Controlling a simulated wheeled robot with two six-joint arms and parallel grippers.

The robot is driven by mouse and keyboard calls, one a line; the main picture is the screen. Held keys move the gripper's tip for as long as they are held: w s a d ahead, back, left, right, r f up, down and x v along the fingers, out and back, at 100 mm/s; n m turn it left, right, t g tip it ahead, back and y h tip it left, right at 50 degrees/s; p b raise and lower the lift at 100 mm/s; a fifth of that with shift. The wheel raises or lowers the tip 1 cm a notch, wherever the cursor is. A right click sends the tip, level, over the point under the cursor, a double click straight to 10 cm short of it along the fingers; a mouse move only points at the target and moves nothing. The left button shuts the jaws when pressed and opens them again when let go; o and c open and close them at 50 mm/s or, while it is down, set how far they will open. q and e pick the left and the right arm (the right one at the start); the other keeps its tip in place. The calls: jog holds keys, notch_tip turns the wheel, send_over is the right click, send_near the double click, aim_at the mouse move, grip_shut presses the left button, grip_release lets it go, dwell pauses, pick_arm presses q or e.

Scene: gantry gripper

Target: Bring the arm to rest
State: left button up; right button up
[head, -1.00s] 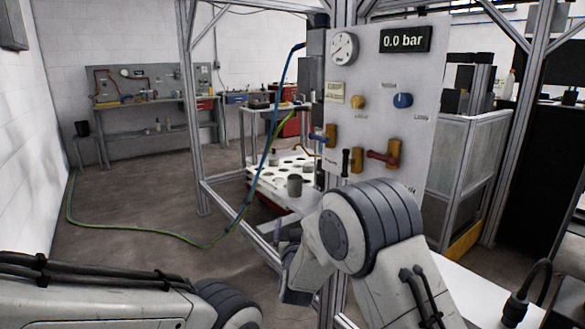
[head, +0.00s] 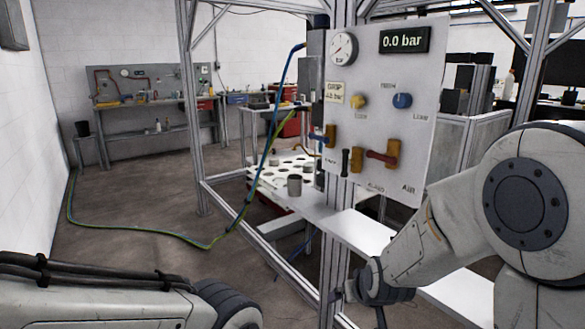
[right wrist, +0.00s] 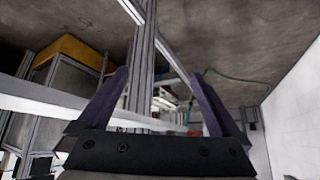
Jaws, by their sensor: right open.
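My right arm (head: 425,235) stands at the right in the head view, bent, with its wrist low in front of the white ledge. My right gripper (right wrist: 160,80) shows in the right wrist view with its two dark fingers spread and nothing between them. In the head view its fingers are small and partly hidden by the wrist. My left arm (head: 110,305) lies along the bottom left of the head view; its gripper is out of the picture.
A control panel (head: 432,100) on the aluminium frame carries a gauge (head: 343,48), knobs, valve levers and a display (head: 405,40) reading 0.0 bar. A white ledge (head: 345,230) runs below it. A blue and green hose (head: 140,230) lies on the open floor at left.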

jog(key=s+d+f+g, duration=0.1)
jog(key=s+d+g, duration=0.15)
jog(key=s, duration=0.45)
jog(key=s+d+f+g, duration=0.1)
jog(key=s+d+g, duration=0.15)
jog(key=s, duration=0.55)
jog(key=s+a+r+n+g, duration=0.1)
jog(key=s+a+r+n, duration=0.2)
jog(key=s+a, duration=0.4)
jog(key=s+a+r+n+g, duration=0.1)
jog(key=s+a+r+n, duration=0.25)
jog(key=s+a, duration=0.3)
notch_tip(320, 180, up, 14)
jog(key=p, duration=1.5)
jog(key=shift+w+r, duration=0.25)
jog(key=shift+w, duration=0.1)
